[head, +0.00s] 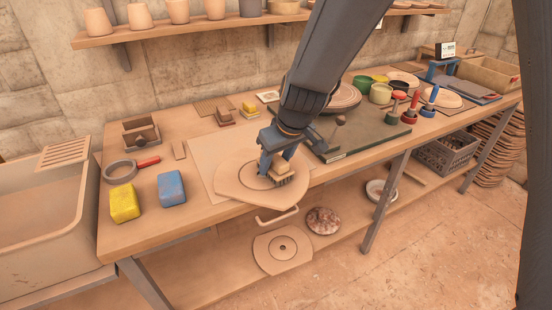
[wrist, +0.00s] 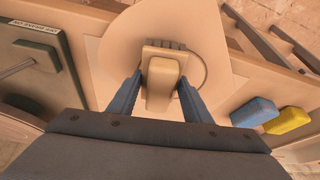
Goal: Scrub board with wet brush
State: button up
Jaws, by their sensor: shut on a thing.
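My gripper (head: 274,160) is shut on the brush (head: 285,172), a wooden block with dark bristles pointing down. The brush is over the right part of the board (head: 233,181), a rounded tan plate on a pale mat at the table's front. Bristles look at or very near the board's surface; I cannot tell whether they touch. In the wrist view my two blue fingers (wrist: 160,95) flank the brush (wrist: 163,78), with the board (wrist: 205,30) beneath it. A curved line shows on the board beside the brush. Whether the bristles are wet does not show.
A sink basin (head: 45,205) is at the left. A yellow sponge (head: 125,203) and a blue sponge (head: 171,188) lie left of the board. A dark green slab (head: 365,138) is close on the right. A wall shelf (head: 190,32) runs above.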

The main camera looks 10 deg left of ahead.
jog(key=shift+f, duration=0.85)
jog(key=shift+w+a+r+p, duration=0.1)
jog(key=shift+a+r+p, duration=0.3)
jog(key=shift+r+p, duration=0.15)
jog(key=shift+c, duration=0.4)
jog(key=shift+a+f+p, duration=0.35)
jog(key=shift+a+p, duration=0.35)
jog(key=shift+a, duration=0.15)
jog(key=shift+w+a+r+p, duration=0.1)
jog(key=shift+w+a+p, duration=0.05)
jog(key=shift+a+p, duration=0.6)
jog(key=shift+w+f, duration=0.1)
jog(key=shift+f, duration=0.15)
jog(key=d+b, duration=0.2)
jog(key=b, duration=0.1)
jog(key=d+b, duration=0.1)
jog(key=d, duration=0.1)
jog(key=shift+s, duration=0.3)
notch_tip(320, 180, up, 4)
jog(key=shift+s+f+p, duration=0.15)
jog(key=shift+f+p, duration=0.05)
jog(key=shift+p, duration=1)
jog(key=shift+r+p, duration=1.75)
jog(key=shift+r, duration=0.6)
